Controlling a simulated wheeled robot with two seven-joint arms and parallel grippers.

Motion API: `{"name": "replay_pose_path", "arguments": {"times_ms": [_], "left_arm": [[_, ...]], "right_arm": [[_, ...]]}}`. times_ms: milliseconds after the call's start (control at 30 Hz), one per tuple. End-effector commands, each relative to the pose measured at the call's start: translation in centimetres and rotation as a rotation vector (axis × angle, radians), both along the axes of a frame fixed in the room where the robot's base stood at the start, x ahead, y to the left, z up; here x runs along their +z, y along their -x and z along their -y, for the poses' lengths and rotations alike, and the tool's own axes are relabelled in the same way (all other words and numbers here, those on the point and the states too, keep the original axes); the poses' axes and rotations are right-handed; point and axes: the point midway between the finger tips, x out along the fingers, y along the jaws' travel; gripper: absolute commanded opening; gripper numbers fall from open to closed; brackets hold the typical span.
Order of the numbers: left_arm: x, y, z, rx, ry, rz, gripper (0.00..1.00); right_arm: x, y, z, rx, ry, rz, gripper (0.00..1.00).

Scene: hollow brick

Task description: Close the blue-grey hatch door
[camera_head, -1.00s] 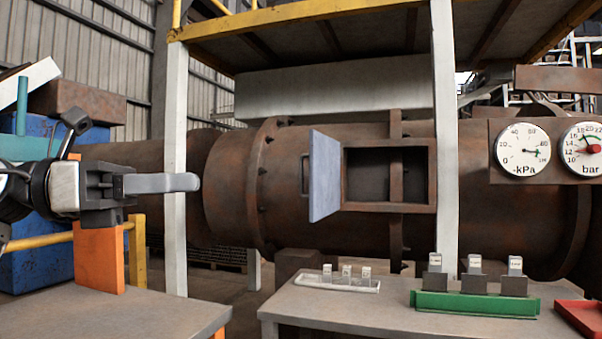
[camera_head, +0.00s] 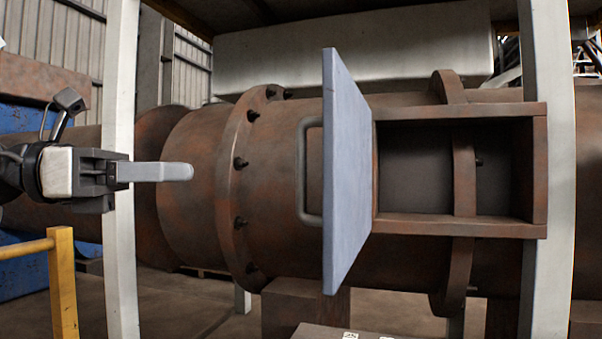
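The blue-grey hatch door (camera_head: 345,170) stands swung open at the left side of the rusty hatch frame (camera_head: 460,228), seen nearly edge-on. Its handle (camera_head: 309,172) is a grey loop on the door's left face. The hatch opening (camera_head: 415,165) to its right is uncovered and dark inside. My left gripper (camera_head: 180,172) comes in from the left at about the handle's height, apart from the door, with a clear gap between. Its fingers overlap in this view, so whether they are apart cannot be seen. My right gripper is not in view.
A large rusty pipe (camera_head: 200,190) with a bolted flange runs behind. White posts stand at left (camera_head: 121,260) and right (camera_head: 548,180). A yellow railing (camera_head: 62,280) is at lower left. A table's edge (camera_head: 325,333) shows at the bottom.

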Motion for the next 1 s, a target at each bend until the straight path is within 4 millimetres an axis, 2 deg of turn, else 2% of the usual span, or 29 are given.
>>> {"name": "replay_pose_path", "arguments": {"times_ms": [167,267,700,833,1000], "left_arm": [[0.1,-0.2,1.2,-0.004,-0.001,0.0,0.17],[0.1,-0.6,2.8,-0.006,0.001,0.001,0.17],[0.2,-3.0,11.9,-0.004,0.001,-0.002,0.17],[0.1,-3.4,13.8,-0.003,0.001,-0.001,0.17],[0.1,-3.8,15.1,-0.001,0.001,0.0,0.17]], "right_arm": [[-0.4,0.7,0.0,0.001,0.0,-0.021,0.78],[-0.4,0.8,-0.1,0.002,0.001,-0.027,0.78],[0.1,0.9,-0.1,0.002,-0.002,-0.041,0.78],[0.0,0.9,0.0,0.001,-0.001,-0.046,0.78],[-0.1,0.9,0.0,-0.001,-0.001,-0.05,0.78]]}}
